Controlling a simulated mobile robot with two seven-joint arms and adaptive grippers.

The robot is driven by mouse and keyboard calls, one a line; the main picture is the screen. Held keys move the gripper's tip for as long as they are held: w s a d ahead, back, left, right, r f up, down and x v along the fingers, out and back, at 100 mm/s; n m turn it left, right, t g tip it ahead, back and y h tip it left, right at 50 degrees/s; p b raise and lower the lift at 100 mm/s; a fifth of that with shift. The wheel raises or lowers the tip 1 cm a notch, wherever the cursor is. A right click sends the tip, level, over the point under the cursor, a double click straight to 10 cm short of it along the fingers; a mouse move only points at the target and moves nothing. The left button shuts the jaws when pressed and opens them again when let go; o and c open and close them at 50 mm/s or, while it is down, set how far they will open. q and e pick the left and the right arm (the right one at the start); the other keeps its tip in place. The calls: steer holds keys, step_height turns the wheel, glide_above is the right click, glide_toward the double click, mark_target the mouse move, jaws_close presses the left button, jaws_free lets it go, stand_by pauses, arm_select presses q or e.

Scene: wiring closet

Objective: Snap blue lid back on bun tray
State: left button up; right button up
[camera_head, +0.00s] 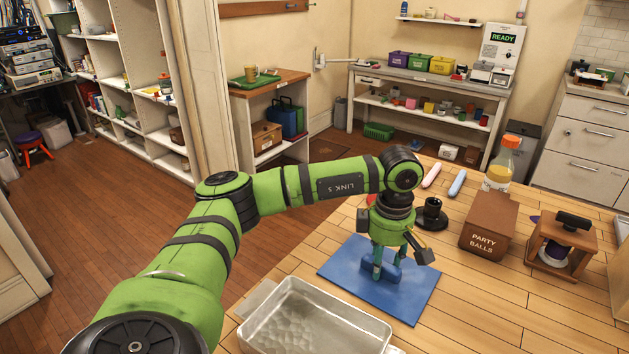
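The blue lid (341,262) is a flat rectangle with a raised blue handle in its middle. It appears to lie flat on the wooden table, behind and to the right of the bun tray. The bun tray (262,335) is an open, shallow metal pan at the bottom of the view; its near part is cut off. Its visible inside looks empty. My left gripper (386,268) points down over the lid with its fingers at the handle. I cannot tell whether they are closed on it. My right gripper is not in view.
A brown "PARTY BALLS" box (487,226), an orange-capped bottle (502,163) and a wooden holder (560,245) stand right of the lid. A dark round stand (432,215) and pink and blue sticks (457,182) are behind it. Table front right is clear.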

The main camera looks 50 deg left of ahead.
arm_select(q)
steer(key=shift+s+d+r, duration=0.1)
steer(key=shift+s+r, duration=0.05)
steer(key=shift+r, duration=0.05)
jaws_close()
steer(key=shift+r+p, duration=1)
steer(key=shift+r, duration=0.4)
steer(key=shift+r+p, duration=0.7)
steer(key=shift+r, duration=0.4)
